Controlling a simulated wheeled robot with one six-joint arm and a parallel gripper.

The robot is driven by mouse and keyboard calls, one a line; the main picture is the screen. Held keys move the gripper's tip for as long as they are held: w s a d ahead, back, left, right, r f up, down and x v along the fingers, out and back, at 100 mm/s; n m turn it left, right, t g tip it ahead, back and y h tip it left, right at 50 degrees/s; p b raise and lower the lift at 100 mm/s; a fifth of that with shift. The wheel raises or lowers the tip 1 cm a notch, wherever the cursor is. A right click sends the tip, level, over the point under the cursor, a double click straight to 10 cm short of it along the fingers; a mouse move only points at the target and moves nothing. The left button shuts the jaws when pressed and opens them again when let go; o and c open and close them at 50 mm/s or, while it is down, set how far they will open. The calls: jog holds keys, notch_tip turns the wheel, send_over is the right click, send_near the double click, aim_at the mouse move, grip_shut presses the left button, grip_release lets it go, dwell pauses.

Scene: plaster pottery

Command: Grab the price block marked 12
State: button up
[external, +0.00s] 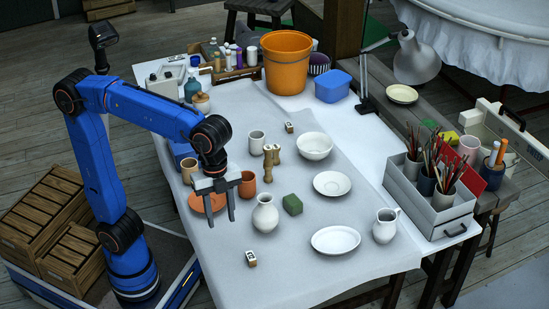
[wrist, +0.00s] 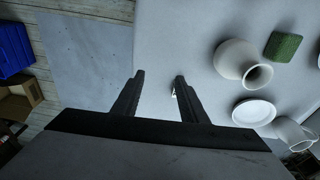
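Two small white price blocks with dark marks stand on the table. The near price block (external: 251,258) is by the front, below the white vase; the far price block (external: 289,127) is near the white cup at the back. Their numbers are too small to read. My gripper (external: 220,220) is open and empty, pointing down above the table, left of the vase and behind the near block. In the wrist view, my gripper (wrist: 160,77) shows its two fingers apart. A small pale piece, perhaps a block (wrist: 174,92), shows beside the right finger, mostly hidden by it.
A white vase (external: 265,214) stands right of my gripper, with a green sponge (external: 292,204) beyond it. A terracotta plate (external: 207,203) and cup (external: 247,185) are close by. A white plate (external: 335,240) and jug (external: 385,226) stand right. The cloth around the near block is clear.

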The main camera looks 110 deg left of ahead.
jog(key=t+h, duration=0.2)
send_near(251, 256)
jog(key=f, duration=0.2)
jog(key=w+d+f, duration=0.1)
jog(key=shift+f+m, duration=0.2)
jog(key=shift+m, duration=0.2)
jog(key=shift+x, duration=2.6)
jog(key=shift+a, duration=0.1)
jog(key=shift+c, duration=0.3)
grip_shut()
